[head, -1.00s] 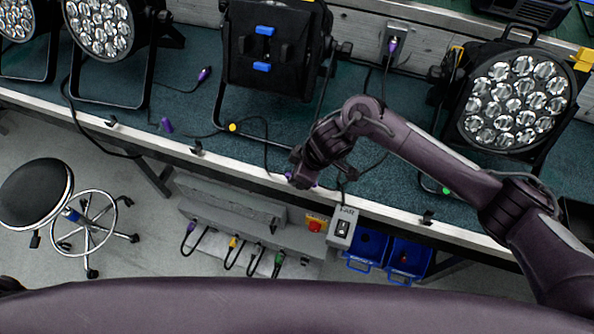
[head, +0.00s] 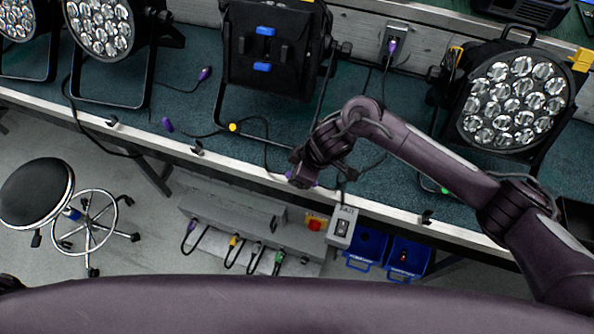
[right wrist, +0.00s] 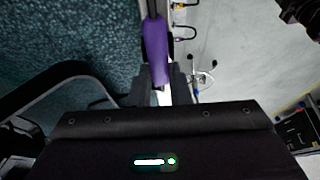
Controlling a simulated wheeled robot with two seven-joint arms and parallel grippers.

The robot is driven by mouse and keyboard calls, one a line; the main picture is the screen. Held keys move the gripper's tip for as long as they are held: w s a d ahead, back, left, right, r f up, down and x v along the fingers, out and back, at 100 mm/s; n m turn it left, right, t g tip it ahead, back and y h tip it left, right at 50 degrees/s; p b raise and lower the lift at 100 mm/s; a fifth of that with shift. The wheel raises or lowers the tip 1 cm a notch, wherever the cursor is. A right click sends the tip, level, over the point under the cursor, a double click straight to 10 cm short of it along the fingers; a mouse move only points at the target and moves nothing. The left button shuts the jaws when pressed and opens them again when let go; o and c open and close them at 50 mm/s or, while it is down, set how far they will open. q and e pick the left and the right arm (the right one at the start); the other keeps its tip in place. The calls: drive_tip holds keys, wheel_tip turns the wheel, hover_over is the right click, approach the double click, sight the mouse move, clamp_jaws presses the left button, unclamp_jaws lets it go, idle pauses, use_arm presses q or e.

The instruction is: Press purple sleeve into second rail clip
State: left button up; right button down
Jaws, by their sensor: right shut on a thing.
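The purple sleeve (right wrist: 155,45) is between the fingers of my right gripper (right wrist: 164,88) in the right wrist view, with a dark cable running up from it. In the head view the right gripper (head: 308,178) is at the front edge of the bench, on the rail (head: 240,163). Only a little purple shows there beside the fingers. Black clips stand on the rail to the left of the gripper (head: 197,147) and further left (head: 112,122); another clip (head: 427,217) is to its right. The clip nearest the gripper is hidden, so I cannot tell whether the sleeve touches it. My left gripper is not in view.
Several par cans stand on the bench, one (head: 270,50) behind the gripper and one (head: 515,100) at the right. Below are a grey shelf with cables (head: 240,225), blue bins (head: 405,260) and a stool (head: 36,199).

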drive_tip(key=shift+f+b, duration=0.35)
drive_tip(key=shift+f, duration=0.4)
